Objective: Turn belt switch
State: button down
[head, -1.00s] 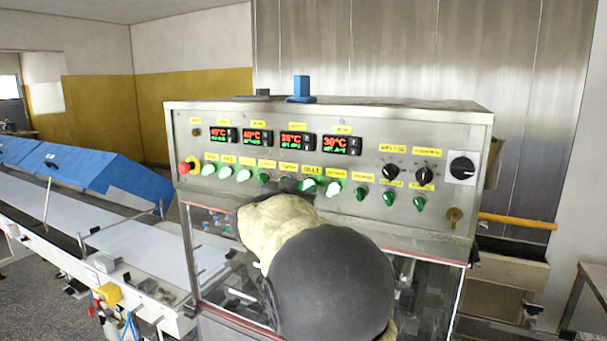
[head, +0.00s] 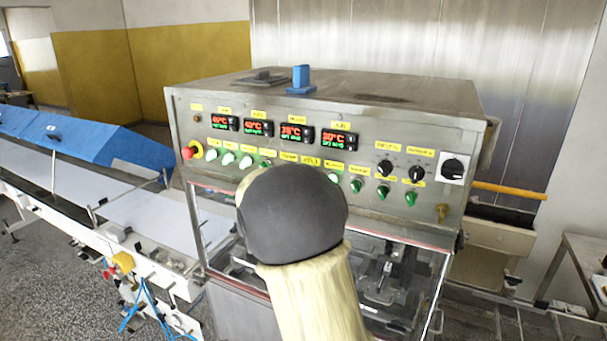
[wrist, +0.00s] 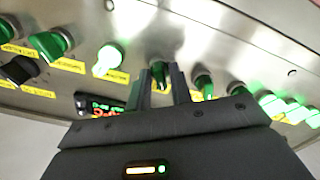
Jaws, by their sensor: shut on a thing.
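The switch (wrist: 159,71) that my gripper holds is a green rotary knob on the control panel (head: 186,122). In the wrist view my gripper's (wrist: 160,77) two dark fingers stand on either side of it and are shut on it. The knob looks dark green, not brightly lit, though the fingers shade it. In the head view my arm hides my gripper and the held switch. The labels there are too blurred to read surely.
Unlit green switches (head: 382,192), black selector knobs (head: 415,174) and a large black rotary switch (head: 453,169) sit to the right on the panel. A red emergency button (head: 188,152) is at its left end. A conveyor (head: 140,222) extends left.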

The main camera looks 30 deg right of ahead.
dwell(0.3)
jog(key=c, duration=1.5)
grip_release()
jog(key=shift+a, duration=0.1)
jog(key=b+v, duration=0.6)
jog(key=v, duration=1.1)
jog(key=shift+a+f, duration=0.1)
jog(key=shift+a, duration=0.05)
jog(key=shift+s, duration=0.2)
